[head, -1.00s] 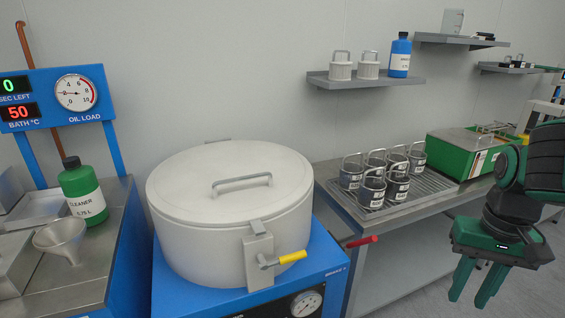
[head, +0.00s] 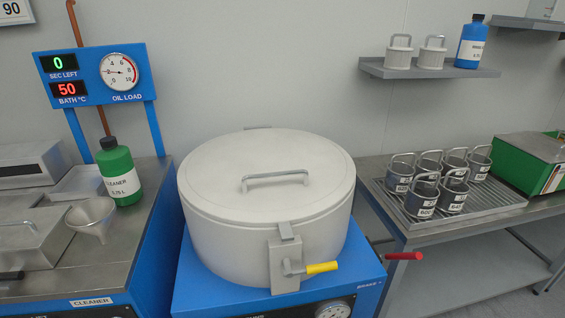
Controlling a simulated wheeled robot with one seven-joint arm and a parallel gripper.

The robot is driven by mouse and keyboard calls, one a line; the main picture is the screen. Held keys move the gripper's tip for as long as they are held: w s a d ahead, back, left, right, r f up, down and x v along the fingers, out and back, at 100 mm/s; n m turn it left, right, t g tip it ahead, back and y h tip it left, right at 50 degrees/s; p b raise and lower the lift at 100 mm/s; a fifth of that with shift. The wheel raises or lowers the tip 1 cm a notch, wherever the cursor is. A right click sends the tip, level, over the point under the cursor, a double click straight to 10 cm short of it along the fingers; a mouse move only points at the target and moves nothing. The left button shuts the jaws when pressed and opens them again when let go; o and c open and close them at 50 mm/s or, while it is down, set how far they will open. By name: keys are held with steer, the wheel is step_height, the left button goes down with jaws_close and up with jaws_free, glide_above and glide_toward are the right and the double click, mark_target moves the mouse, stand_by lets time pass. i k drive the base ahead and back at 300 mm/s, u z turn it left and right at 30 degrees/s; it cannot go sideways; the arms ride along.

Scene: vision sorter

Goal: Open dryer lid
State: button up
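The dryer is a large pale round drum (head: 220,243) on a blue base (head: 215,300). Its round lid (head: 240,165) is down on the drum. A grey bar handle (head: 275,180) sits on top of the lid. A latch (head: 286,262) with a yellow-tipped lever (head: 321,268) is at the drum's front, its lever pointing right. A red-tipped lever (head: 404,256) sticks out to the right of the dryer. My gripper is outside the head view now.
A steel counter at left holds a green cleaner bottle (head: 119,172) and a funnel (head: 91,217). At right, several metal baskets (head: 422,194) stand on a grated tray (head: 504,204) beside a green box (head: 525,165). A wall shelf (head: 430,71) holds a blue bottle (head: 471,42).

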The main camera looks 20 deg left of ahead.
mark_target(261, 170)
steer(key=u, duration=0.05)
steer(key=k, duration=0.4)
steer(key=u, duration=0.95)
steer(key=i, duration=0.5)
